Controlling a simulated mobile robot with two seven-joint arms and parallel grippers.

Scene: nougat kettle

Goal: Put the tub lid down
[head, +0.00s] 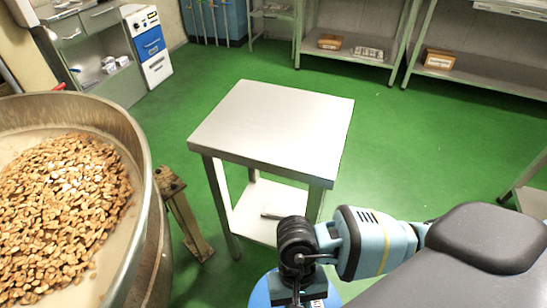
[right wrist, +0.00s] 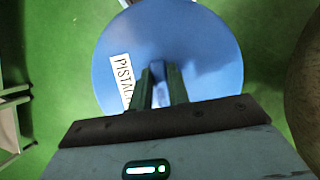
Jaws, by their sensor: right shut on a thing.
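The tub lid (right wrist: 205,60) is a round blue disc with a white label reading "PISTAC…", the rest of the word hidden. My right gripper (right wrist: 160,78) is shut on the lid near its middle, in the right wrist view. In the head view the lid (head: 258,295) shows only in part at the bottom edge, below my right gripper (head: 298,297), in front of the small table. Green floor shows around the lid in the wrist view. My left gripper is not in view.
A small metal table (head: 275,125) with a bare top and a lower shelf stands ahead. A large kettle (head: 140,150) of nuts is at the left, beside a wooden stand (head: 183,215). Shelves (head: 350,55) line the back. Green floor is open to the right.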

